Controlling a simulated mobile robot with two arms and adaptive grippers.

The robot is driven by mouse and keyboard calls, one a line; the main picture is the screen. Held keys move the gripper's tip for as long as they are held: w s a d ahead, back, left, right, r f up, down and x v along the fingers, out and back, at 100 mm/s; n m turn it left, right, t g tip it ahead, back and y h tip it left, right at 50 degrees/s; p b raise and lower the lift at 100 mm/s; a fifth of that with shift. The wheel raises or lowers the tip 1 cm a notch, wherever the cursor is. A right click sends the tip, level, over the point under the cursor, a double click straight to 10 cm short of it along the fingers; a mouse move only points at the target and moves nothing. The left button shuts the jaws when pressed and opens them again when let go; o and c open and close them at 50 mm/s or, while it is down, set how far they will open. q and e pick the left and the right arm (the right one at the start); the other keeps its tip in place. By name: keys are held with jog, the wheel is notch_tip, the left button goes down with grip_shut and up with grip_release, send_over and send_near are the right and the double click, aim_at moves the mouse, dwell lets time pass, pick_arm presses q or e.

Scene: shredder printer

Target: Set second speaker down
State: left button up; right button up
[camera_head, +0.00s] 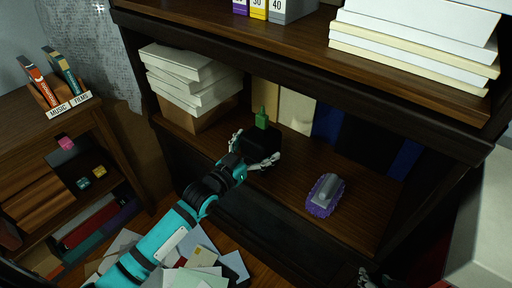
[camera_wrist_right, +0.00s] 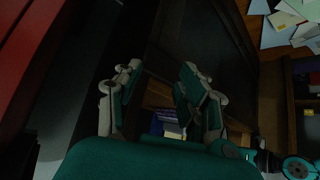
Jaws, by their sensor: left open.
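A small black box-like thing (camera_head: 263,138), which looks like the speaker, stands on the middle shelf (camera_head: 290,186) of the dark bookcase. My left gripper (camera_head: 257,150) is open at its front, with one finger on each side. Whether the fingers touch it, I cannot tell. My right gripper shows only in part at the bottom of the head view (camera_head: 369,279). In the right wrist view its fingers (camera_wrist_right: 158,90) are apart with nothing between them. No other speaker is clear to me.
A purple-based item with a grey top (camera_head: 325,194) lies right on the shelf. A small green object (camera_head: 262,118) is behind the black thing. A paper stack (camera_head: 190,78) stands left. Loose papers (camera_head: 203,262) lie below. The upper shelf (camera_head: 290,45) overhangs.

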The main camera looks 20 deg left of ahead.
pick_arm(q)
jog(key=shift+r, duration=0.1)
jog(key=shift+s+a, duration=0.15)
jog(key=shift+s, duration=0.15)
jog(key=p+v, duration=0.2)
jog(key=v, duration=0.9)
jog(key=s+d+f+g+y, duration=0.3)
jog(key=s+f+g, duration=0.3)
jog(key=s+f, duration=0.1)
jog(key=s+a+f+n+g+y, duration=0.2)
jog(key=s+g, duration=0.5)
jog(key=s, duration=0.7)
jog(key=shift+s+a+f+y, duration=0.15)
jog(key=shift+s+f+y, duration=0.15)
jog(key=shift+f+y, duration=0.2)
pick_arm(e)
jog(key=s+d+f+g+h, duration=0.1)
jog(key=s+g, duration=0.3)
jog(key=s, duration=0.4)
jog(key=shift+s+d+f+g, duration=0.2)
jog(key=shift+d+f+g, duration=0.1)
jog(key=shift+d+f, duration=0.45)
jog(key=shift+d+r, duration=0.1)
